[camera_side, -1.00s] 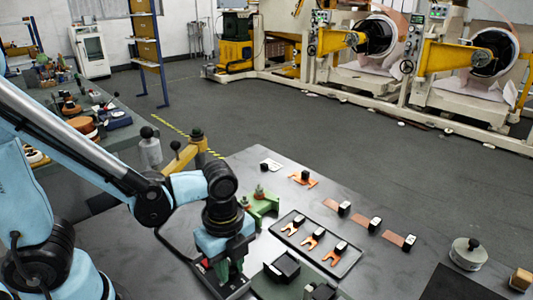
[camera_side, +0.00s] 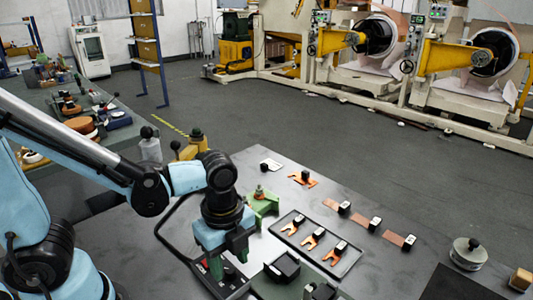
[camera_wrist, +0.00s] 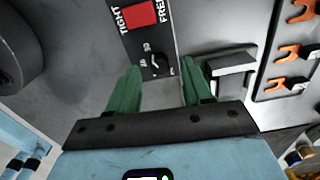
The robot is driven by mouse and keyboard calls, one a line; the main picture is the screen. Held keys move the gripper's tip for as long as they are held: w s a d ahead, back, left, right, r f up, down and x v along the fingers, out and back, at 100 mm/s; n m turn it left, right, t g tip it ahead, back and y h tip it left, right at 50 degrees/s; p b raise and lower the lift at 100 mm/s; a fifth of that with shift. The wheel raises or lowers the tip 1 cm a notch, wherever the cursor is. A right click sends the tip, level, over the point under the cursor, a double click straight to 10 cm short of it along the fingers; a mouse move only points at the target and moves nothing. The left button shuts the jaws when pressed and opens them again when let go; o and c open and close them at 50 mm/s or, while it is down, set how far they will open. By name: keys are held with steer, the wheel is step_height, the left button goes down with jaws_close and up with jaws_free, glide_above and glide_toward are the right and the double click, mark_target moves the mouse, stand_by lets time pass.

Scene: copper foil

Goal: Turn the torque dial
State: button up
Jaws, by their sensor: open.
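The torque dial (camera_wrist: 158,66) is a small round black knob with a pale pointer mark, set in a black panel (camera_wrist: 128,38) with a red patch and the words TIGHT and FREE. My gripper (camera_wrist: 160,76) is open, with one green finger on each side of the dial in the wrist view. I cannot tell whether the fingers touch it or stay above it. In the side view my gripper (camera_side: 225,256) points down over the black panel (camera_side: 212,281), and the dial is not discernible there.
A black tray (camera_side: 349,265) with several copper pieces lies to the right. A green fixture (camera_side: 264,201) stands behind my gripper, and a black block (camera_side: 283,268) is close on its right. A round metal weight (camera_side: 468,252) sits far right.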

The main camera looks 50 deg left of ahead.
mark_target(230, 269)
step_height(230, 269, up, 10)
steer(key=shift+r, duration=0.2)
stand_by(0.4)
